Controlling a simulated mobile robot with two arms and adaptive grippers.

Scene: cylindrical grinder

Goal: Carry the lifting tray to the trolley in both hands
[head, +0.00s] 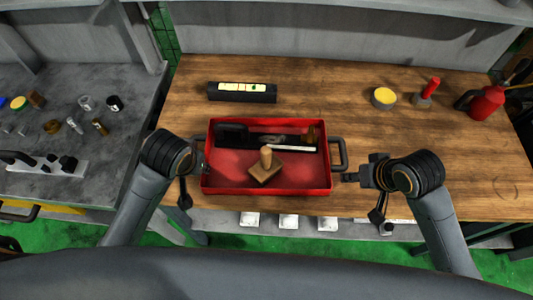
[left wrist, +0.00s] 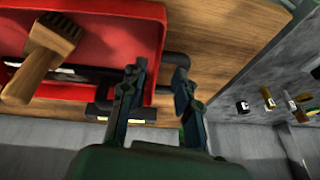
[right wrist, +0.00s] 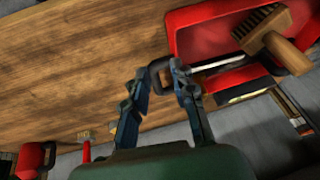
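The red lifting tray (head: 222,174) lies on the wooden bench top near its front edge. It has a dark handle at each end; the right handle (head: 342,152) shows clearly. A wooden-handled brush (head: 265,167) and dark long items lie in the tray. My left gripper (head: 197,166) is at the left handle; in the left wrist view its fingers (left wrist: 158,76) are apart, with the handle close between them. My right gripper (head: 350,176) is at the right handle; in the right wrist view its fingers (right wrist: 157,80) are apart around the handle (right wrist: 154,72). Neither grips firmly that I can see.
On the wooden bench (head: 400,150) stand a dark box (head: 242,93), a yellow-topped tin (head: 383,98), a red-handled brush (head: 428,92) and a red oil can (head: 485,103). A grey table (head: 50,110) with several small parts is at the left. Green floor shows below.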

